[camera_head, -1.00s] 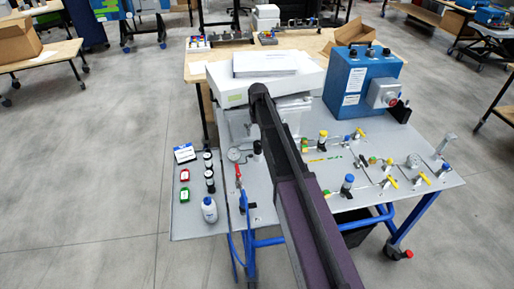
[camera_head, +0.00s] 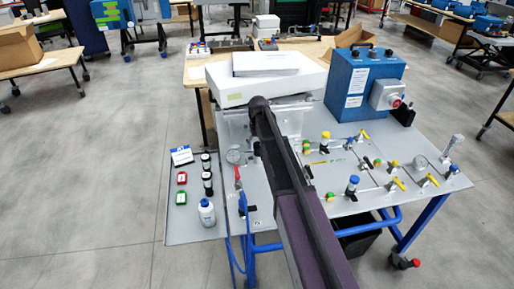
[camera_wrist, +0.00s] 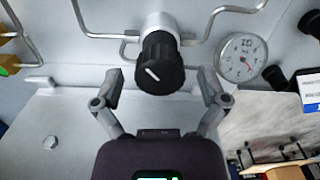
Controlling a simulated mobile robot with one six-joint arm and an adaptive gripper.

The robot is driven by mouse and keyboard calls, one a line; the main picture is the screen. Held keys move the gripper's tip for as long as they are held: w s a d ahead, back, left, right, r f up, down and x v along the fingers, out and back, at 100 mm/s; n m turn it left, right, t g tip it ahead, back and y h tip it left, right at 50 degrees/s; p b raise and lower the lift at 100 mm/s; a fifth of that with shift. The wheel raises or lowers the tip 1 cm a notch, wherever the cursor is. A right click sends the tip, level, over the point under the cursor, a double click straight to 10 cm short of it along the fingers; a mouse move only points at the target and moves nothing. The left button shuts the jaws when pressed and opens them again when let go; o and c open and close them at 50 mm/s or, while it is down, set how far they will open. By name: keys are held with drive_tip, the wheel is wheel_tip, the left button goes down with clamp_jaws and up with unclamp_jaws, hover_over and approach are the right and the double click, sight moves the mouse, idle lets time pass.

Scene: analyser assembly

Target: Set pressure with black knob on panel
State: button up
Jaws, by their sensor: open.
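The black knob (camera_wrist: 160,68) with a white pointer line sits on a silver round fitting on the grey panel (camera_wrist: 75,60) in the wrist view. The pointer slants from upper left to lower right. My gripper (camera_wrist: 160,80) is open, with one finger on each side of the knob and gaps between fingers and knob. A round pressure gauge (camera_wrist: 242,57) with a red needle is right of the knob; it also shows in the head view (camera_head: 235,156). In the head view my arm hides my gripper, and I cannot make out the knob there.
Bent metal tubes (camera_wrist: 105,35) run beside the knob's fitting. The panel carries several valves with yellow handles (camera_head: 398,184). A blue box (camera_head: 362,80) and a white case (camera_head: 245,86) stand at the back.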

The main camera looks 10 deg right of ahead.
idle(0.3)
drive_tip(key=c, duration=1.1)
drive_tip(key=shift+c, duration=0.2)
drive_tip(key=shift+m, duration=1.5)
drive_tip(key=o, duration=1.1)
drive_tip(key=shift+o, duration=0.2)
